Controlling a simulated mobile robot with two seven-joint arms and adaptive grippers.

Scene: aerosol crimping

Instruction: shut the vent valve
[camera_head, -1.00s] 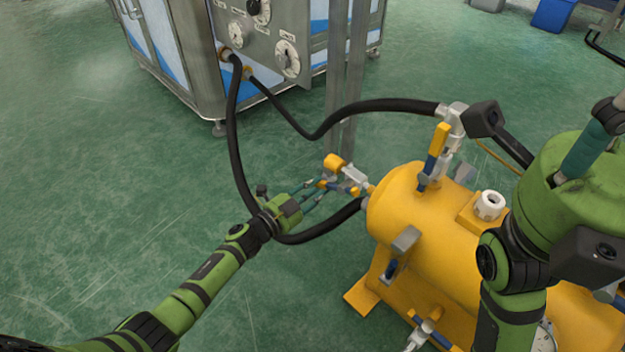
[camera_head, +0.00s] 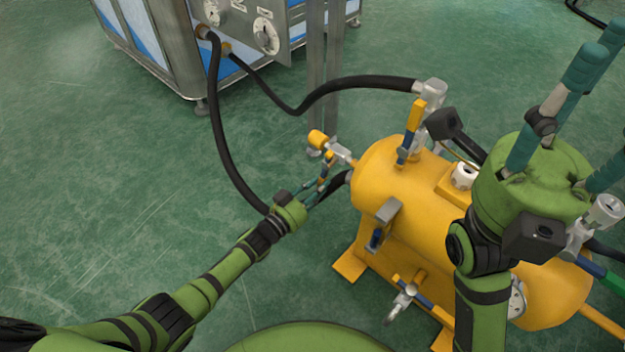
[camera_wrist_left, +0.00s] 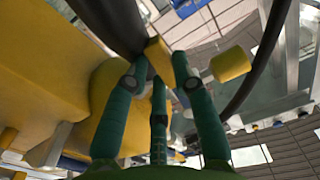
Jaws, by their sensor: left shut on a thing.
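A valve (camera_head: 341,152) with a yellow knob (camera_head: 318,138) projects from the left end of the yellow tank (camera_head: 385,175). A blue and yellow lever (camera_head: 325,170) hangs down from it. I cannot tell from any label whether this is the vent valve. My left gripper (camera_head: 321,186) is shut on the lever. In the left wrist view its teal fingers (camera_wrist_left: 160,75) meet around a yellow piece (camera_wrist_left: 157,54), with the yellow knob (camera_wrist_left: 230,64) beside them. Fingers partly hide the lever. My right gripper (camera_head: 585,95) is open at the right, its fingers spread upward.
A black hose (camera_head: 228,150) loops beside my left gripper, and another (camera_head: 345,88) reaches the tank's top fitting. A yellow-handled valve (camera_head: 411,130) stands on top. A valve (camera_head: 402,300) sits low in front. A steel cabinet (camera_head: 165,50) stands behind. Left floor is clear.

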